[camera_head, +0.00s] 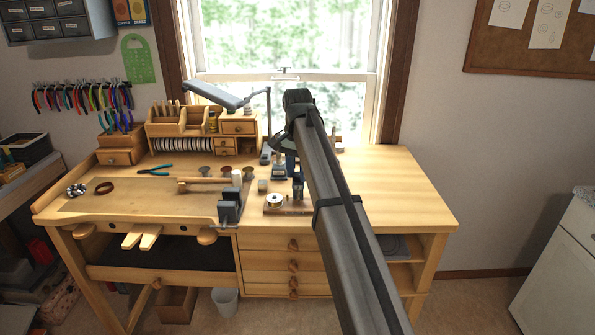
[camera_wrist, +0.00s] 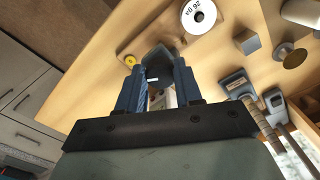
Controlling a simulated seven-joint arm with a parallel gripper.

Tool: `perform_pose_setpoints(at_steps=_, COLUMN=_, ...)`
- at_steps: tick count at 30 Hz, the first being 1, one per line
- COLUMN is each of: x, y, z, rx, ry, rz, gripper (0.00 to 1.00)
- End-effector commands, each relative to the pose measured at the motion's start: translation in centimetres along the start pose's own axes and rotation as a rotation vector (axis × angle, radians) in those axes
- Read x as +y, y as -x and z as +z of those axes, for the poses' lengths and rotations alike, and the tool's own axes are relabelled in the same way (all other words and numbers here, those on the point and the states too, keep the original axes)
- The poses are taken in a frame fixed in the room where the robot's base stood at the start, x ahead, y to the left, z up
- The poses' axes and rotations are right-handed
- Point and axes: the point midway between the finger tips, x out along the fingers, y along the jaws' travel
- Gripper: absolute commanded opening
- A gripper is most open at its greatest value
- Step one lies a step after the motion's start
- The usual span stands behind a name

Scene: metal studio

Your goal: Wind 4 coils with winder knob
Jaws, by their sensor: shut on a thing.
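The winder stands on a small wooden base (camera_head: 300,211) near the front of the bench, right of the middle. The knob and any wound coils cannot be made out clearly.
A dark vise (camera_head: 229,207) stands left of the winder at the bench edge. A mallet (camera_head: 210,182) and small cups lie behind it. A yellow round piece (camera_wrist: 129,61) shows on the base. The right side of the bench (camera_head: 400,195) is clear.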

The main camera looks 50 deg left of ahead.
Motion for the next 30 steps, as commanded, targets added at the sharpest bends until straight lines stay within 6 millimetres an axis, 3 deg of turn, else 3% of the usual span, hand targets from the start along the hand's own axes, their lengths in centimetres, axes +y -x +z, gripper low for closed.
perform_pose_setpoints(at_steps=5, x=0.0, y=0.0, z=0.0, rx=-0.001, ry=0.001, rz=0.000, gripper=0.04)
perform_pose_setpoints(at_steps=6, x=0.0, y=0.0, z=0.0, rx=-0.001, ry=0.001, rz=0.000, gripper=0.39)
perform_pose_setpoints(at_steps=13, x=0.0, y=0.0, z=0.0, rx=-0.001, ry=0.002, rz=0.000, gripper=0.60)
perform_pose_setpoints(at_steps=23, x=0.0, y=0.4, z=0.0, rx=0.000, ry=0.002, rz=0.000, gripper=0.60)
perform_pose_setpoints(at_steps=30, x=-0.1, y=3.7, z=-0.1, rx=0.001, ry=0.002, rz=-0.002, gripper=0.60)
